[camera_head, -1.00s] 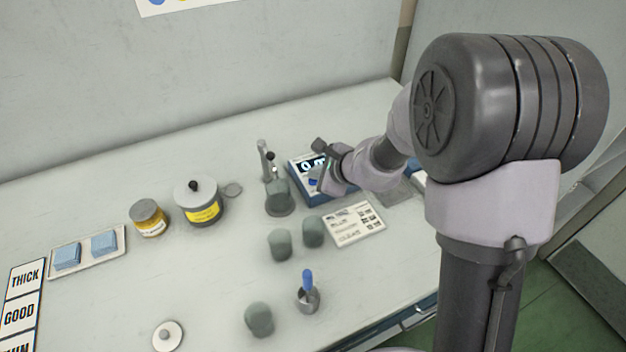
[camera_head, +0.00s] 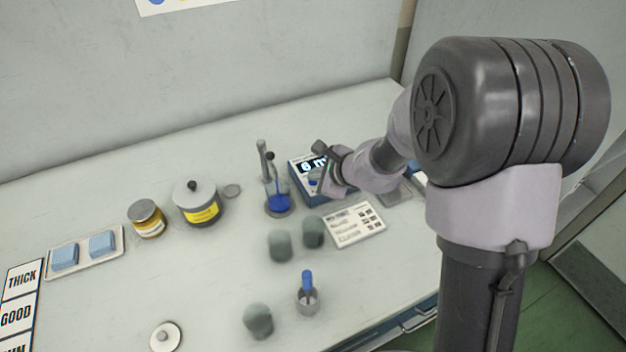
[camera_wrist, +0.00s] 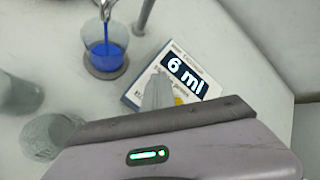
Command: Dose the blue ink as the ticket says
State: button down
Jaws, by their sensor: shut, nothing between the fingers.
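A dosing device (camera_head: 311,185) stands at the back of the bench; its display reads 6 ml in the wrist view (camera_wrist: 188,77). Beside it a clear cup (camera_head: 278,199) on a round grey base holds blue ink (camera_wrist: 107,50) under a metal spout (camera_head: 265,160). The paper ticket (camera_head: 357,226) lies in front of the device; its small print is not legible. My gripper (camera_head: 322,182) is at the front of the device. In the wrist view its shut, empty fingers (camera_wrist: 157,92) are over the device's panel and hide part of it; I cannot tell whether they touch.
Empty cups (camera_head: 281,245) stand in front of the spout. A blue-handled tool in a metal holder (camera_head: 308,299) is nearer the front. A yellow-labelled pot (camera_head: 199,205), a jar (camera_head: 147,219) and a tray with blue pads (camera_head: 86,252) stand left.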

aim_at(316, 183)
jog(key=shift+r+p, duration=0.5)
jog(key=shift+r, duration=0.25)
jog(key=shift+r, duration=0.1)
notch_tip(316, 183, up, 5)
jog(key=p, duration=0.4)
dwell(0.4)
